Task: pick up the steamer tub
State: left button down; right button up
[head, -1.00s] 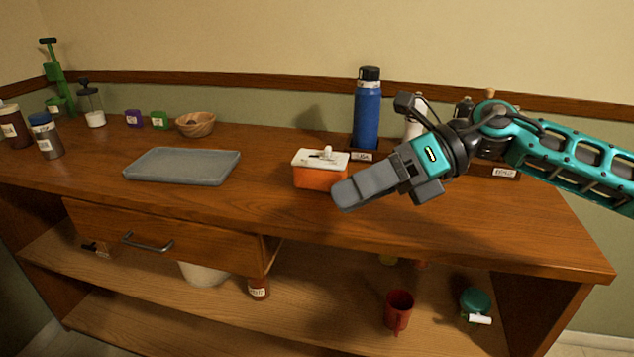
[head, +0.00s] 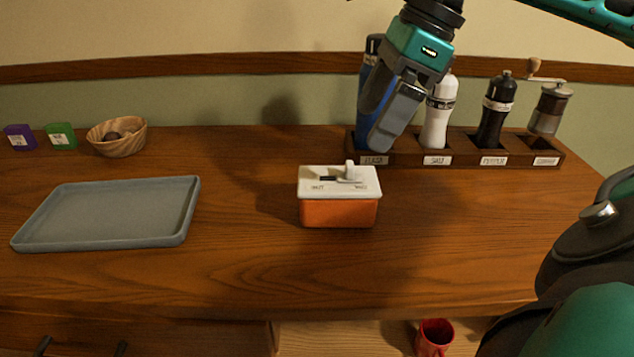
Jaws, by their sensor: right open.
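The steamer tub (head: 338,212) appears to be the small orange box with a white lid and a white knob; it stands upright on the wooden counter near the middle of the head view. My right gripper (head: 378,138) points downward, above and behind the tub in the picture, in front of the blue flask. It is open, with nothing seen between its fingers, and apart from the tub. The gripper hides much of the flask. My left gripper is not in view.
A dark rack (head: 405,158) at the back holds the blue flask (head: 371,88), a white mill (head: 438,115), a black mill (head: 494,115) and a grinder (head: 550,108). A grey tray (head: 110,212) and wooden bowl (head: 131,145) are left. Counter around the tub is clear.

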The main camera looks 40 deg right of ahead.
aim_at(345, 171)
jog(key=x, duration=0.6)
jog(key=shift+s+a+b, duration=0.1)
jog(key=shift+s+b, duration=0.1)
jog(key=shift+b, duration=0.1)
jog(key=shift+p+x, duration=0.35)
jog(key=shift+x, duration=2.95)
jog(key=shift+a+r, duration=0.1)
jog(key=shift+c, duration=0.4)
jog(key=shift+r, duration=0.1)
jog(key=c, duration=1.1)
